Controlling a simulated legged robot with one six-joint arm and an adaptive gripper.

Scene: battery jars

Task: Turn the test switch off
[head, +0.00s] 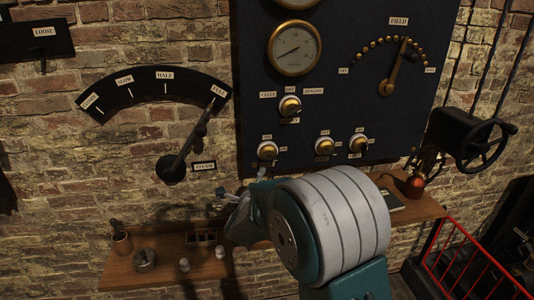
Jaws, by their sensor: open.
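The dark switch panel (300,115) on the brick wall carries three small brass-and-white knobs along its lower edge. They are a left knob (267,151), a middle knob (325,147) and a right knob (357,144). Their small labels are too blurred to tell which is the test switch, and their settings are unclear. My gripper (241,190) is open below and left of the left knob, just under the panel. It appears apart from the knob, and my arm hides part of it.
A "CELLS / OFF / DYNAMO" knob (290,106), a gauge (294,49) and a FIELD lever (396,68) are higher on the panel. A steam lever (188,148) is left. A wooden shelf (165,272) with small items runs below; a handwheel (483,146) is right.

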